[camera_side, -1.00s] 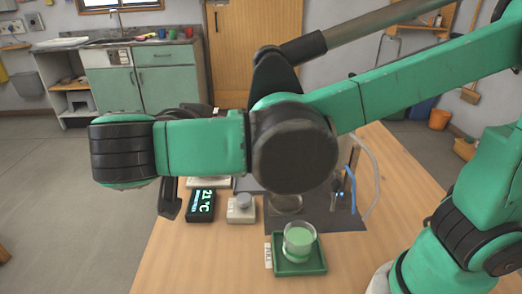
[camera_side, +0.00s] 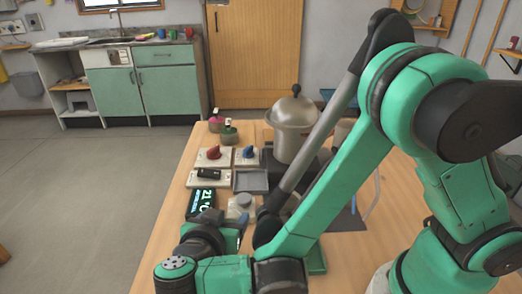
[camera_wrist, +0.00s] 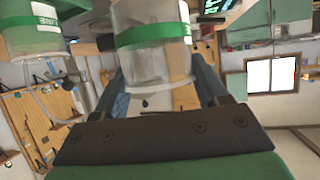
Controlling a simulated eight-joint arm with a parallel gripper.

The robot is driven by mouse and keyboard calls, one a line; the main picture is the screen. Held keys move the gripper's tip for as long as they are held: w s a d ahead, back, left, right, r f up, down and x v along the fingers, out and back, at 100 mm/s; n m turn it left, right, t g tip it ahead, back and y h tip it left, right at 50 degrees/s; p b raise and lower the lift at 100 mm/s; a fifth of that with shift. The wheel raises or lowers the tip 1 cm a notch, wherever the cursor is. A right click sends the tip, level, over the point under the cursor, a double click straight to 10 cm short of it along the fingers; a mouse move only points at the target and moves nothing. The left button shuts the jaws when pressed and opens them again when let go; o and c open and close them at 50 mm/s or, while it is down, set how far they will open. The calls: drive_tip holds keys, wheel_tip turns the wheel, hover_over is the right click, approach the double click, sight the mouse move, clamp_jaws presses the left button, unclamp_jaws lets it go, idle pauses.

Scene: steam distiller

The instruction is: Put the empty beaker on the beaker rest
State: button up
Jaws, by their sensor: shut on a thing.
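In the wrist view my gripper (camera_wrist: 160,85) is shut on a clear beaker (camera_wrist: 165,66) with a green band. No liquid is clear in it. A second clear vessel with a green, lettered band (camera_wrist: 38,40) stands to its left, apart from it. In the side view my arm folds down to the lower middle of the bench. A green tray (camera_side: 318,262) shows partly behind my arm. I cannot tell which part is the beaker rest.
A large metal pot (camera_side: 292,130) stands at the back of the bench. Red (camera_side: 213,154) and blue (camera_side: 248,153) knobs, a grey tray (camera_side: 251,181) and a lit display (camera_side: 201,203) are left of it. The floor left of the bench is clear.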

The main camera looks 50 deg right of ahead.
drive_tip(key=shift+f, duration=2.05)
drive_tip(key=o, duration=1.4)
drive_tip(key=shift+f, duration=0.1)
